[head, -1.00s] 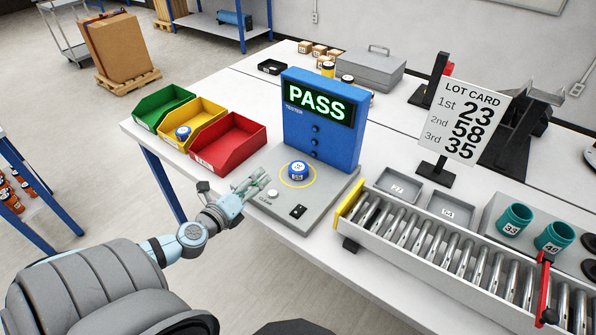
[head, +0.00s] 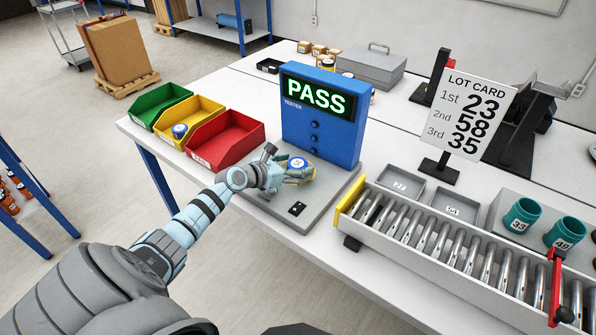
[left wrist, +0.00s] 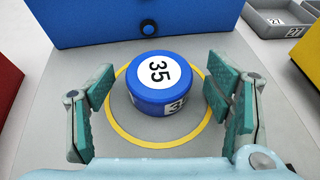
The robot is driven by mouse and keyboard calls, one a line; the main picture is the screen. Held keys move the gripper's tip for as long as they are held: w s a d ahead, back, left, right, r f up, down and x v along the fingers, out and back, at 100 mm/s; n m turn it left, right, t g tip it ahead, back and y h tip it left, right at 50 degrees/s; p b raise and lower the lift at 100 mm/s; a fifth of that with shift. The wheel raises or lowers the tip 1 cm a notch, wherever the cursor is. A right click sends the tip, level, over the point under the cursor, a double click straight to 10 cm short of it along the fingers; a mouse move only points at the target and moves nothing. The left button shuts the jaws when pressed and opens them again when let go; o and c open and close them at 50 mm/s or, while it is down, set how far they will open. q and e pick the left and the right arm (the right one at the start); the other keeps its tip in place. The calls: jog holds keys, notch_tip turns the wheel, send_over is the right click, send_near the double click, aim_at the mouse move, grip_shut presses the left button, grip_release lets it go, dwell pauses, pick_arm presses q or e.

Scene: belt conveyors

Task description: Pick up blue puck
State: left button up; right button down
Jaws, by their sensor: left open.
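The blue puck (left wrist: 167,86), with a white label reading 35, sits inside the yellow ring on the grey tester plate. In the head view the puck (head: 298,164) is partly hidden by my left gripper (head: 288,173). In the left wrist view my left gripper (left wrist: 164,108) is open, with one finger on each side of the puck and a gap on both sides. The blue tester (head: 323,125) stands behind it and its screen reads PASS. My right gripper is in neither view.
Red (head: 228,144), yellow (head: 207,108) and green (head: 160,102) bins stand left of the tester; another blue puck (head: 180,130) lies in the yellow one. A roller conveyor (head: 440,240), grey trays (head: 405,182) and a lot card (head: 470,118) are to the right.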

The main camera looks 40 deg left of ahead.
pick_arm(q)
jog(key=shift+r, duration=0.15)
jog(key=c, duration=1.4)
